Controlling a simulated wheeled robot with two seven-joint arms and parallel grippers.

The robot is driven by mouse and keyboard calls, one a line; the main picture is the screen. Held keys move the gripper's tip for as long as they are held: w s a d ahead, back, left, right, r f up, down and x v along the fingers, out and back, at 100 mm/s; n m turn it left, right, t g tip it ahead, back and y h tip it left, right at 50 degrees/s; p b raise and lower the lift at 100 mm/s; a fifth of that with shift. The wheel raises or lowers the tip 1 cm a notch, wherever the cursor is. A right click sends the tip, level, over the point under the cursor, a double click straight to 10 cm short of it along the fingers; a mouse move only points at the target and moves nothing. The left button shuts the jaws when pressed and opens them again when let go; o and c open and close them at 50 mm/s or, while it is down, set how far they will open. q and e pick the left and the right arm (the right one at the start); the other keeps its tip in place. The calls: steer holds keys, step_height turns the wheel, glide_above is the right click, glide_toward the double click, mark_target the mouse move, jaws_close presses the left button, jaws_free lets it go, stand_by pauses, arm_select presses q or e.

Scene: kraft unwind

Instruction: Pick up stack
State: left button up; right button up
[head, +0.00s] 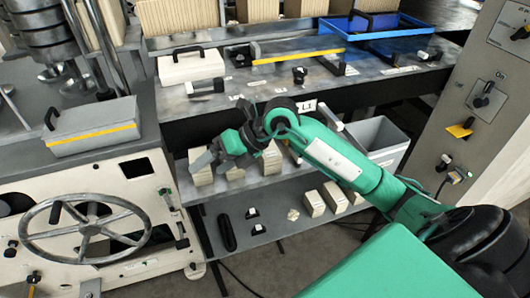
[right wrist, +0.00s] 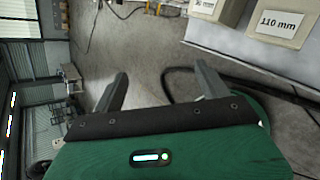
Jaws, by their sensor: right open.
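Cream stacks stand in a row on the upper shelf under the bench, among them a left one (head: 201,174) and one further right (head: 272,160). Smaller cream stacks (head: 314,204) stand on the lower shelf. In the right wrist view, a block labelled "110 mm" (right wrist: 283,24) and a second labelled block (right wrist: 204,9) stand at the upper right. My right gripper (head: 212,152) is in front of the upper shelf's left part, covering some of the stacks. My left gripper is out of view.
The bench top holds a white box (head: 190,70), a yellow-edged bar and a blue tray (head: 390,48). A machine with a handwheel (head: 85,228) stands left, a control cabinet (head: 490,95) right. A grey bin (head: 380,138) sits behind my right arm.

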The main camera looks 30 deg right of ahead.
steer(key=w+d+m+h, duration=0.1)
steer(key=w+d+h, duration=0.1)
steer(key=d+h, duration=0.45)
steer(key=m+h, duration=0.3)
steer(key=h, duration=0.1)
glide_toward(265, 149)
steer(key=w+d, duration=0.1)
steer(key=shift+w+d+r, duration=0.1)
steer(key=shift+d+r, duration=0.15)
steer(key=shift+d, duration=0.1)
steer(key=p+x, duration=0.1)
steer(key=x, duration=0.7)
steer(key=shift+f, duration=0.1)
steer(key=p+x, duration=0.1)
steer(key=x, duration=0.4)
steer(key=shift+w+a+p, duration=0.1)
steer(key=shift+p, duration=0.2)
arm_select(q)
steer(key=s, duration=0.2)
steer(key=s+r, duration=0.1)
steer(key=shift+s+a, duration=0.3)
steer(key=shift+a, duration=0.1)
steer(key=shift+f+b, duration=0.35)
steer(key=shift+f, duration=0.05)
arm_select(e)
steer(key=shift+f, duration=0.25)
